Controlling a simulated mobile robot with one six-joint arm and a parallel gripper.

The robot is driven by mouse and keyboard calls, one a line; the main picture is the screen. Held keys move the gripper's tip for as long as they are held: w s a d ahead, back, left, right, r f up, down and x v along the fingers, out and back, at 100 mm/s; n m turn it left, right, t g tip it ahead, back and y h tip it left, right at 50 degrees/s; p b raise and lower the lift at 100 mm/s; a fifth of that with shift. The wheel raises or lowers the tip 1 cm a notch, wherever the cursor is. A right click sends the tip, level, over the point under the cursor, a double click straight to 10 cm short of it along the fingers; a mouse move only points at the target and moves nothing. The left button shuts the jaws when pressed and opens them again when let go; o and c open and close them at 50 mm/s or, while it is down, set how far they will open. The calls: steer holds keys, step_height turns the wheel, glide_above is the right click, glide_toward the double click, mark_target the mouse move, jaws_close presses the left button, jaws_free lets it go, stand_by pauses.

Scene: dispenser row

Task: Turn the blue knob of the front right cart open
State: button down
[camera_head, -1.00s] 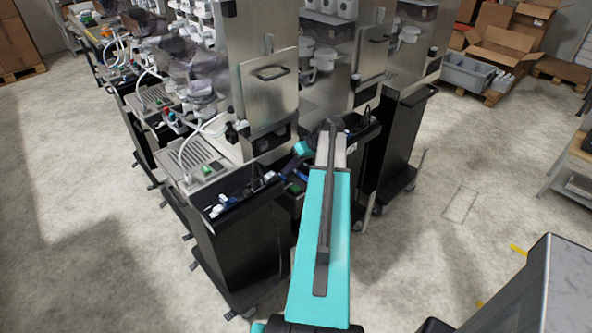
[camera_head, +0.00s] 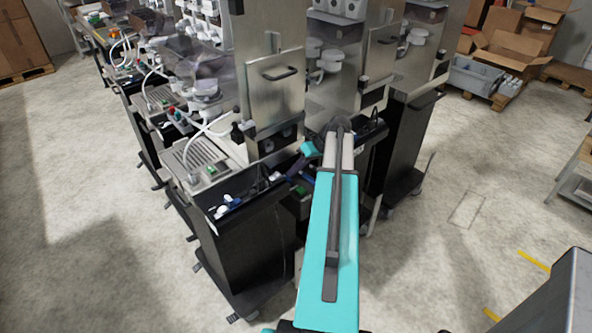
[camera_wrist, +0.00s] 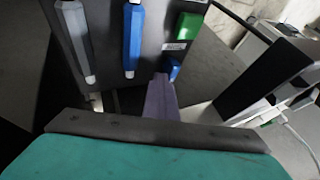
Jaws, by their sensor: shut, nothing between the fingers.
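In the wrist view a dark panel (camera_wrist: 108,62) carries a long blue handle (camera_wrist: 133,40), a grey handle (camera_wrist: 74,35), a green block (camera_wrist: 188,27) and a small blue piece (camera_wrist: 174,68) below the green block. I cannot tell for certain which blue part is the knob. My gripper (camera_wrist: 161,82) is shut and empty. Its tip appears close to the small blue piece, and I cannot tell whether they touch. In the head view the front cart (camera_head: 245,245) has a dark body, and my arm hides part of its right side.
More dispenser carts stand behind, including one to the right (camera_head: 400,140). A steel door with a handle (camera_head: 277,88) rises above the front cart. Open concrete floor (camera_head: 490,180) lies to the right. Cardboard boxes (camera_head: 515,45) are at the back right.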

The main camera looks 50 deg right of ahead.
steer(key=shift+s+a+f, duration=0.25)
steer(key=shift+s+a, duration=0.25)
steer(key=shift+a, duration=0.35)
steer(key=shift+s, duration=0.1)
steer(key=shift+s+d+r, duration=0.1)
steer(key=shift+d+r, duration=0.15)
steer(key=shift+r, duration=0.2)
steer(key=p+v, duration=0.1)
steer(key=v, duration=0.4)
steer(key=d+p+v, duration=0.1)
steer(key=v, duration=0.2)
steer(key=shift+w+d+r+p, duration=0.1)
steer(key=shift+w+r+p, duration=0.1)
steer(key=shift+r+p, duration=0.1)
steer(key=shift+s+d+r, duration=0.25)
steer(key=shift+d+r, duration=0.05)
